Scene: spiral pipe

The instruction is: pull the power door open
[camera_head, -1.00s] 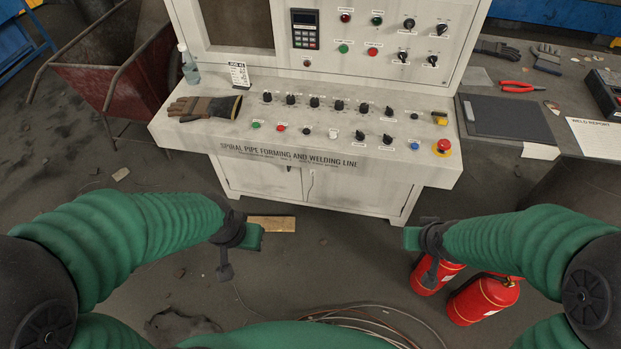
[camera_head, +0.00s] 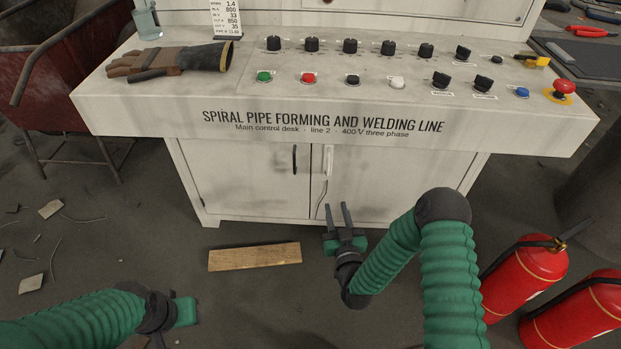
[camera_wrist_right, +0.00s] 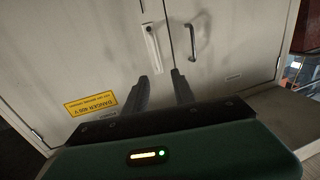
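The white cabinet under the control desk has two doors. The right door (camera_head: 375,180) has a pale upright handle (camera_head: 328,163); the left door (camera_head: 235,180) has a dark handle (camera_head: 294,159). In the right wrist view, the door with the pale handle (camera_wrist_right: 151,42) bears a yellow "DANGER 400 V" label (camera_wrist_right: 91,104); the other door has the dark bar handle (camera_wrist_right: 193,38). Both doors look shut. My right gripper (camera_head: 337,208) is open and empty, its fingers (camera_wrist_right: 162,80) pointing at the doors below the handles. My left gripper (camera_head: 182,312) is low at left; its fingers are not visible.
The desk (camera_head: 330,110) overhangs the doors, with knobs and work gloves (camera_head: 170,62) on top. A wooden plank (camera_head: 255,256) lies on the floor before the left door. A red cart (camera_head: 65,110) is at the left.

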